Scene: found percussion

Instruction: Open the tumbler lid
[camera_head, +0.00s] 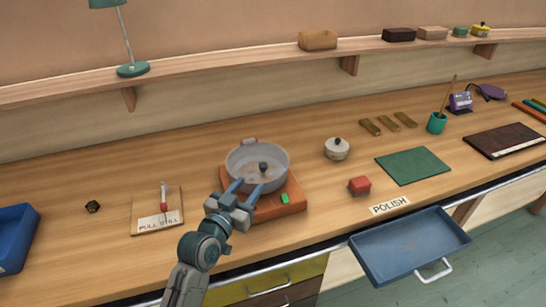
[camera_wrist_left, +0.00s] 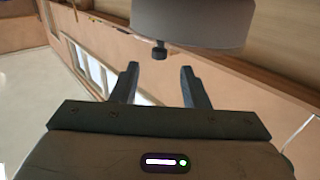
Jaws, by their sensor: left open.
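The tumbler (camera_head: 240,165) is a round grey drum on an orange base (camera_head: 285,205), with a green button (camera_head: 284,198) at its front. A dark knob (camera_head: 263,167) shows on it. My left gripper (camera_head: 247,186) is open and empty at the near side of the drum, fingers pointing at it. In the left wrist view the grey drum (camera_wrist_left: 190,22) fills the top, and the dark knob (camera_wrist_left: 159,50) lies roughly centred, just beyond the gap between the two fingertips. The fingers do not visibly touch the knob. My right gripper is out of view.
A white lidded pot (camera_head: 337,149) and a red block (camera_head: 359,186) stand right of the tumbler. A blue drawer (camera_head: 410,250) stands open at the front right. Clear bench lies behind the tumbler.

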